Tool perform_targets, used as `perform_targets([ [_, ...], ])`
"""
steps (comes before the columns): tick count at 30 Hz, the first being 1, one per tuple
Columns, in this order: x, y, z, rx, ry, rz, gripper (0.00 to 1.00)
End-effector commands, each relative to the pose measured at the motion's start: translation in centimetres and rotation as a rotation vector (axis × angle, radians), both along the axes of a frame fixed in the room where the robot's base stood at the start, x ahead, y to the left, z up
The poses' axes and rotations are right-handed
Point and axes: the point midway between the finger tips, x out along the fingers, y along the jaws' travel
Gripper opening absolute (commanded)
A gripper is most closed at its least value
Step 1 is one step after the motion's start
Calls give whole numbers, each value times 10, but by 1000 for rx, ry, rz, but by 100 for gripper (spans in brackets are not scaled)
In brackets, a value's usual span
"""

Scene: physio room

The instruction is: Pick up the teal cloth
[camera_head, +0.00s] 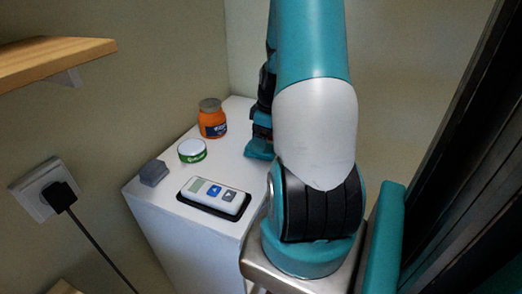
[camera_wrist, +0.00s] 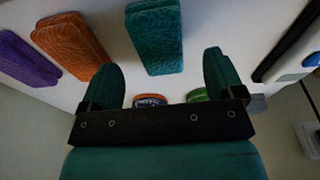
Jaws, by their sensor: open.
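The teal cloth (camera_wrist: 155,37) is a folded, textured pad lying on the white surface at the top middle of the wrist view. My gripper (camera_wrist: 160,62) is open and empty. Its two teal fingers are spread to the left and right, with the cloth showing beyond and between their tips; I cannot tell the height gap. In the head view my arm covers most of the gripper and the far part of the cabinet top, so I cannot make out the cloth for certain there.
An orange cloth (camera_wrist: 72,45) and a purple cloth (camera_wrist: 27,58) lie left of the teal one. The white cabinet (camera_head: 163,195) also holds an orange jar (camera_head: 212,125), a green tin (camera_head: 192,155), a grey block (camera_head: 153,174) and a white handheld device (camera_head: 203,194). A wooden shelf (camera_head: 50,58) juts out at left.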

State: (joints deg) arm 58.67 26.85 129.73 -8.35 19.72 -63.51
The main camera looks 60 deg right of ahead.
Motion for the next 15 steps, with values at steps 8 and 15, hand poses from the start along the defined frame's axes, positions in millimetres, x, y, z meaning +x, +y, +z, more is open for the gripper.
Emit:
perform_targets([
  [8, 10, 1, -38, 4, 3, 0, 87],
  [15, 11, 0, -42, 0, 0, 0, 87],
])
